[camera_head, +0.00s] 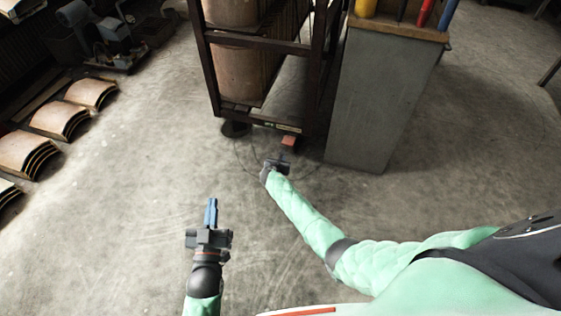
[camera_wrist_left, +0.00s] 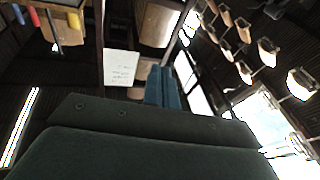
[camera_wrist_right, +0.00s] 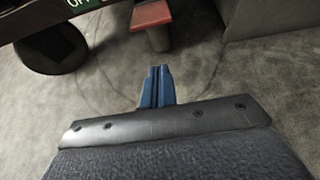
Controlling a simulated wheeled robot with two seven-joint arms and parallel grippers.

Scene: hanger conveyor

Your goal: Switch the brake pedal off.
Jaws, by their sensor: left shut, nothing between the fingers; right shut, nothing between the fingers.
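The brake pedal (camera_head: 288,141) is a small red block low at the front of the dark metal rack. It also shows in the right wrist view (camera_wrist_right: 152,15), at the top, ahead of the fingertips. My right gripper (camera_head: 284,156) is shut and empty, just in front of the pedal. In the right wrist view its blue fingers (camera_wrist_right: 157,82) point toward the pedal, with a visible gap between. My left gripper (camera_head: 211,206) is shut and empty over open floor at the lower left. Its blue fingers (camera_wrist_left: 163,88) show in the left wrist view, away from the pedal.
The dark rack (camera_head: 262,117) holds brown curved panels. A round black foot (camera_head: 236,128) stands left of the pedal. A grey cabinet (camera_head: 375,100) stands close on the right. Curved panels (camera_head: 62,118) lie at the far left. The floor between is clear.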

